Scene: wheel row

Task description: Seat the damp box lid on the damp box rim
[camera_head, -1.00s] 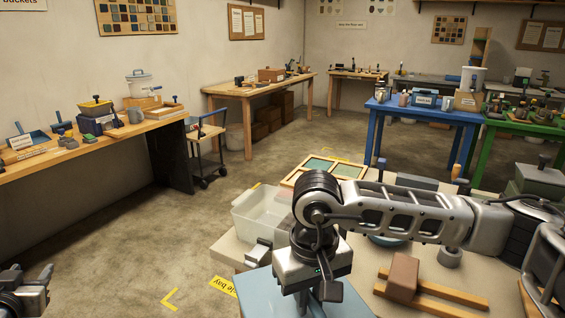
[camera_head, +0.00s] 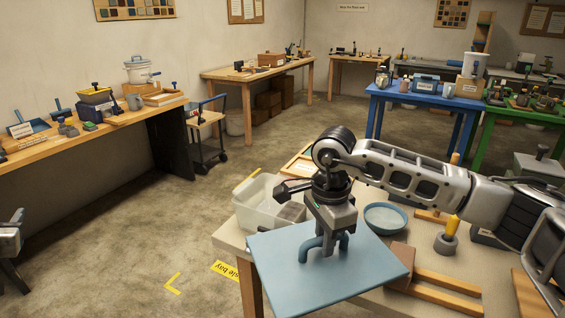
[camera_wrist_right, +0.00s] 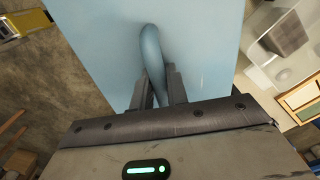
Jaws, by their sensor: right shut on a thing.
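The damp box lid (camera_head: 345,275) is a flat, pale blue panel with a blue arched handle (camera_head: 306,250). My right gripper (camera_head: 325,246) is shut on that handle; in the right wrist view the fingers (camera_wrist_right: 160,88) sit on either side of the handle (camera_wrist_right: 152,50). The lid hangs over the front part of the table, apart from the box. The damp box looks to be the translucent open bin (camera_head: 247,208), left of and behind the lid; my gripper partly hides its right side. My left gripper (camera_head: 12,240) is at the left edge, partly cut off.
The beige table (camera_head: 232,235) carries a blue bowl (camera_head: 386,218), a brown block (camera_head: 401,262) by wooden rails (camera_head: 450,282), and a yellow-handled tool (camera_head: 447,238). A wooden frame (camera_head: 298,163) lies behind the bin. Open floor (camera_head: 110,240) is on the left.

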